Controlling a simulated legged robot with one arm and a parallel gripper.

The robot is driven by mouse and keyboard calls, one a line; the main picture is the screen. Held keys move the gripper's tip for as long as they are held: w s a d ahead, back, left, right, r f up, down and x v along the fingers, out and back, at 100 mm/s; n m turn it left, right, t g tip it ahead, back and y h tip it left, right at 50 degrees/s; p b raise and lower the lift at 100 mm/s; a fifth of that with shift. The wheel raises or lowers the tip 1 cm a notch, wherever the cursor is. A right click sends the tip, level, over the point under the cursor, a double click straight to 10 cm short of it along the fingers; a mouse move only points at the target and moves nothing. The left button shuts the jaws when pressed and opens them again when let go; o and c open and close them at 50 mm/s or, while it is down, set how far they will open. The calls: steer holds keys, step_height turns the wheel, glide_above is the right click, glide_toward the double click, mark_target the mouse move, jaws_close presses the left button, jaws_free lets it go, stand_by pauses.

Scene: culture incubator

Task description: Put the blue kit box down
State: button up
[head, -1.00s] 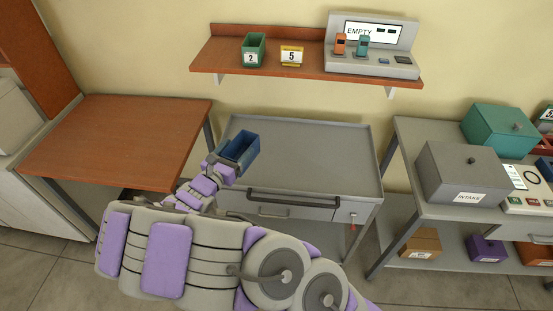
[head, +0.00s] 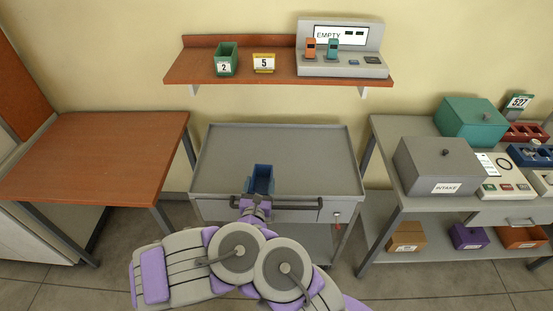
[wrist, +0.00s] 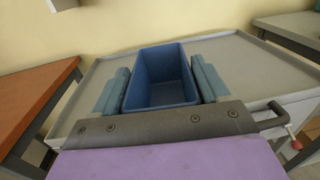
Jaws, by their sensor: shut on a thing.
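The blue kit box (head: 261,178) is an open-topped, empty-looking bin. It shows at the front middle of the grey cart top (head: 315,160) in the head view. In the wrist view the box (wrist: 162,78) sits upright between the two fingers of my gripper (wrist: 161,88), which is shut on its sides. The grey cart top (wrist: 235,60) spreads out behind and beside it. I cannot tell whether the box's base touches the cart top. My gripper (head: 257,197) is partly hidden by my arm in the head view.
The cart top is otherwise bare, with a front handle bar (head: 290,204). A wooden table (head: 90,155) stands left. A wall shelf (head: 280,80) holds a green bin (head: 227,60) and a yellow 5 sign (head: 264,63). The right bench holds a grey INTAKE box (head: 435,168).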

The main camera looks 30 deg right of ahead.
steer(key=shift+n+t+y, duration=0.5)
steer(key=shift+t+y, duration=0.1)
steer(key=shift+y, duration=0.2)
steer(key=f, duration=0.1)
steer(key=s+d+f, duration=0.2)
steer(key=shift+s+d+f, duration=0.15)
steer(key=shift+d+f, duration=0.05)
steer(key=shift+f, duration=0.3)
steer(key=w+f+b, duration=0.1)
steer(key=w+b, duration=0.1)
steer(key=w, duration=0.3)
steer(key=w+f+b, duration=0.2)
steer(key=w+b, duration=0.1)
steer(key=w, duration=0.2)
steer(key=w+d+f+b, duration=0.1)
steer(key=w+f+b, duration=0.1)
steer(key=w, duration=0.4)
steer(key=shift+r, duration=0.15)
steer(key=o, duration=1.1)
steer(key=shift+s, duration=0.1)
